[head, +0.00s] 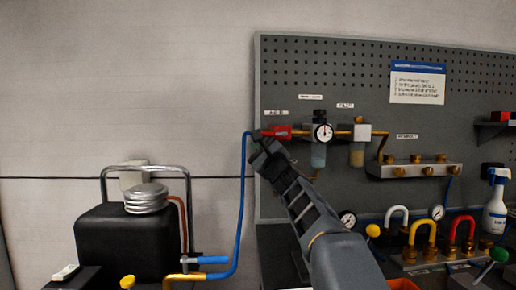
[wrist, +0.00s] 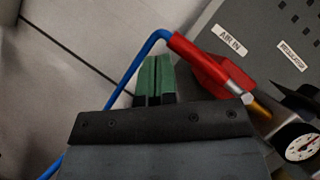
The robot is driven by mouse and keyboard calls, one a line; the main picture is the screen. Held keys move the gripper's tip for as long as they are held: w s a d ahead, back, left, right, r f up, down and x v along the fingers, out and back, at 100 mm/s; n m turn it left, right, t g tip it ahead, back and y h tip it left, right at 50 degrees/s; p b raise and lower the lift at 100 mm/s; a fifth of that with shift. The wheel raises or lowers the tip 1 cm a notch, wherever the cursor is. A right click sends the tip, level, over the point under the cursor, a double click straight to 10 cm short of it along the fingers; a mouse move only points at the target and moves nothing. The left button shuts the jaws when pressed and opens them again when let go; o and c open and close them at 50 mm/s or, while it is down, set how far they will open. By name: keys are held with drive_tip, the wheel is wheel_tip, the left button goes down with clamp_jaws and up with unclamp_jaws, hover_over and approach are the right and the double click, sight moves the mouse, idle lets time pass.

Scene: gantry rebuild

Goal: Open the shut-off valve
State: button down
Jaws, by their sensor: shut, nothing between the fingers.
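The shut-off valve is a red fitting (head: 277,132) at the left end of the air line on the pegboard, where the blue hose comes in. In the wrist view its red body and long red part (wrist: 207,62) lie right of my fingers, below the "AIR IN" label (wrist: 230,40). My gripper (head: 260,146) is just below and left of the valve in the head view. Its green fingertips (wrist: 155,66) are pressed together, empty, beside the blue hose. I see a gap between fingers and red part in the wrist view; depth is unclear.
A pressure gauge (head: 323,132) and a brass manifold (head: 413,169) are to the right on the pegboard (head: 360,60). The wall left of the board is bare.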

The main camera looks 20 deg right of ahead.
drive_tip(key=s+a+f+b, duration=0.2)
drive_tip(key=s+f+b, duration=0.5)
drive_tip(key=s+f, duration=0.2)
drive_tip(key=s+a+f+n+g+y+p, duration=0.1)
drive_tip(key=s+a+f+n+g+p, duration=0.1)
drive_tip(key=a+n+g+p, duration=0.1)
drive_tip(key=s+a+f+n+g+y+p, duration=0.1)
drive_tip(key=s+a+n+g+p, duration=0.1)
drive_tip(key=a+n+g+p, duration=0.2)
drive_tip(key=s+a+f+n+g+y+p, duration=0.1)
drive_tip(key=s+a+f+n+g+p, duration=0.1)
drive_tip(key=n+p, duration=0.6)
drive_tip(key=shift+s+a+f+g+y+p, duration=0.15)
drive_tip(key=shift+s+a+g+p, duration=0.15)
drive_tip(key=shift+a+g+p, duration=0.3)
drive_tip(key=shift+s+a+f+g+y+p, duration=0.15)
drive_tip(key=shift+s+a+g+p, duration=0.15)
drive_tip(key=shift+a+g, duration=0.35)
drive_tip(key=s+d+f+n+g+h+p, duration=0.2)
drive_tip(key=s+f+n+g+h+p, duration=0.1)
drive_tip(key=s+p, duration=0.3)
drive_tip(key=s+d+f+n+g+h+p, duration=0.3)
drive_tip(key=s+n+p, duration=0.3)
drive_tip(key=s, duration=0.2)
drive_tip(key=shift+s+d+f+g+h, duration=0.15)
drive_tip(key=shift+d+f+g+h, duration=0.15)
drive_tip(key=shift+g+h, duration=0.35)
drive_tip(key=shift+a, duration=0.1)
